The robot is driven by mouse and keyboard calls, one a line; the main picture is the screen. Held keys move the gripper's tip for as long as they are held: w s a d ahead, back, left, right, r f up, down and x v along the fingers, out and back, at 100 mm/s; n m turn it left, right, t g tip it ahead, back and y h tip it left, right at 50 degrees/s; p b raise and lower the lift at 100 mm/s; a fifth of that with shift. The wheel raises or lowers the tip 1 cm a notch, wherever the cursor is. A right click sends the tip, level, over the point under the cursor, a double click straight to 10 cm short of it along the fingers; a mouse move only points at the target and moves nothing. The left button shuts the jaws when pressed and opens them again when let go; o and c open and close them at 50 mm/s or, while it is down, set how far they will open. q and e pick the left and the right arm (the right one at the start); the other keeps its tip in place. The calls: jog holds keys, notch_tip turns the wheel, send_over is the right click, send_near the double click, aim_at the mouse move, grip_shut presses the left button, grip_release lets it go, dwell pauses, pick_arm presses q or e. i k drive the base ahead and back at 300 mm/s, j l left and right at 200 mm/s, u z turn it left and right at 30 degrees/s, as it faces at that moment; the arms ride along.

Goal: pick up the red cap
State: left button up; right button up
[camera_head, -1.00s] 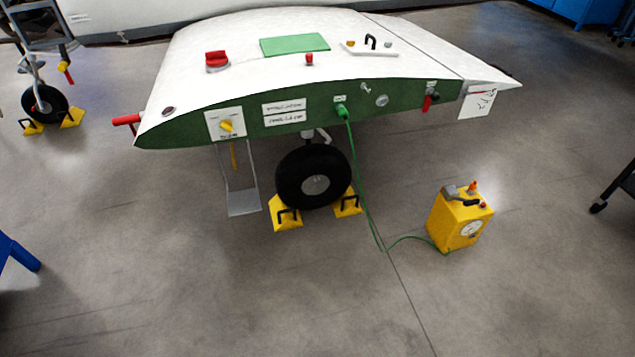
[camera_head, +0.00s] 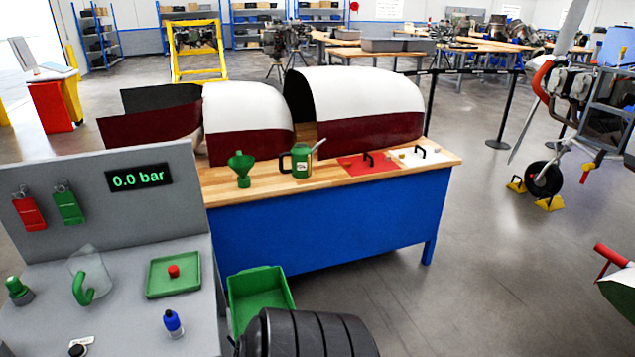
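A small red cap (camera_head: 173,271) sits in a shallow green tray (camera_head: 152,291) on the grey bench at the lower left. Neither of my grippers shows in the head view.
The grey bench (camera_head: 122,328) also holds a green-capped item (camera_head: 18,291), a green hooked tool (camera_head: 84,292) and a blue-capped bottle (camera_head: 173,323). Its panel (camera_head: 130,210) reads 0.0 bar. A green bin (camera_head: 262,296) and a black ribbed round object (camera_head: 310,338) stand beside it.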

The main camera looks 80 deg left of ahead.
aim_at(173, 271)
jog(key=u, duration=3.6)
jog(key=i+l+u, duration=0.15)
jog(key=l, duration=0.15)
jog(key=i+l+u, duration=0.15)
jog(key=l, duration=0.2)
jog(key=i+l+u, duration=0.15)
jog(key=l, duration=0.2)
jog(key=i+l+u, duration=0.2)
jog(key=l, duration=0.15)
jog(key=l+u, duration=0.15)
jog(key=l, duration=0.2)
